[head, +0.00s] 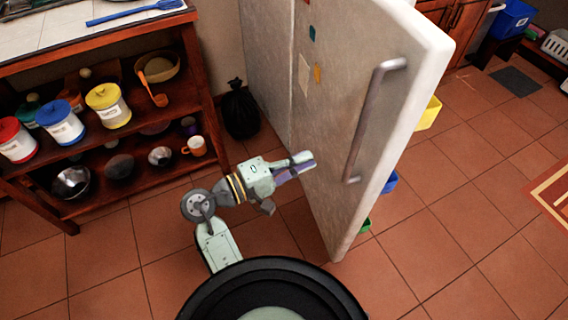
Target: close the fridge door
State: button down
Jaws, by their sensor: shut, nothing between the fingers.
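The fridge door (340,110) stands open and swung out toward me, with its outer face and long grey handle (372,120) turned to the left. Small notes and magnets are stuck on that face. Yellow, blue and green items show past the door's right edge, on its inner side. The fridge body (265,60) is behind the door, and its inside is hidden. My gripper (305,164) is shut and empty. Its fingertips point right, at or very close to the door's outer face, left of and below the handle; I cannot tell whether they touch.
A black bag (239,110) sits on the floor between shelf and fridge. The tiled floor (470,200) right of the door is clear, with a rug (552,195) at the far right.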

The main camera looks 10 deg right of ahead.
jog(key=d+p, duration=0.1)
jog(key=d, duration=0.5)
jog(key=shift+s, duration=0.3)
jog(key=shift+d, duration=0.2)
